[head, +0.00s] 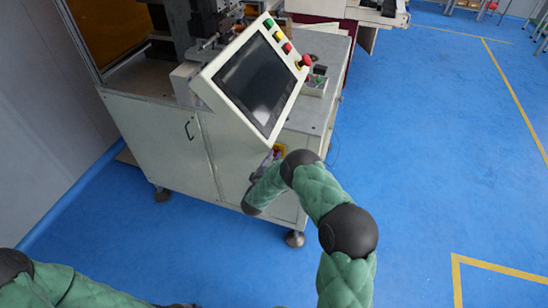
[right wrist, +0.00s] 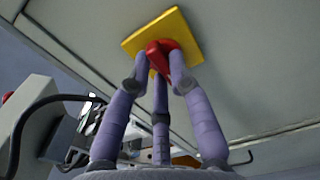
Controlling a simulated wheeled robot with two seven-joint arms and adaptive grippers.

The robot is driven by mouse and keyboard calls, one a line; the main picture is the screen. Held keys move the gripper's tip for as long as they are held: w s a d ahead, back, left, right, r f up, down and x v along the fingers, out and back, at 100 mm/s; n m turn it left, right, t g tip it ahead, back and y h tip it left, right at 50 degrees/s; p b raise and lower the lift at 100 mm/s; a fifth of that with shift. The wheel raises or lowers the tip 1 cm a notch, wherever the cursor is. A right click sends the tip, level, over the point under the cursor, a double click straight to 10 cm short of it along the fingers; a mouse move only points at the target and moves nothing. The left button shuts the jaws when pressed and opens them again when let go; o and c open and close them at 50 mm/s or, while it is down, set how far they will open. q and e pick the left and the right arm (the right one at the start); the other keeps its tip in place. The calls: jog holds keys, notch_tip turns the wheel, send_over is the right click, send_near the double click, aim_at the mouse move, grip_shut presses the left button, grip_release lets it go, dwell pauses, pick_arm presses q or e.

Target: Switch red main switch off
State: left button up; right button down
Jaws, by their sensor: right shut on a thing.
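The red main switch (right wrist: 161,60) is a red knob on a square yellow plate (right wrist: 186,25), fixed to the pale cabinet wall in the right wrist view. My right gripper (right wrist: 160,78) is shut on the red knob, its purple-grey fingertips around it and partly covering it. In the head view the yellow plate (head: 281,149) shows only as a small patch on the machine's side. My right gripper (head: 268,161) is there beside it, mostly hidden by my arm. My left arm shows at the bottom left; its gripper fingers do not show.
The coil winder's cabinet (head: 160,137) carries a tilted screen panel (head: 256,82) with coloured buttons above my right arm. A red mushroom button (head: 305,61) sits at its right corner. A cabinet handle (head: 189,130) sticks out at left. Blue floor is open at right.

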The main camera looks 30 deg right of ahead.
dwell(0.5)
jog(key=c, duration=1.1)
grip_release()
jog(key=v, duration=1.2)
jog(key=shift+f, duration=0.1)
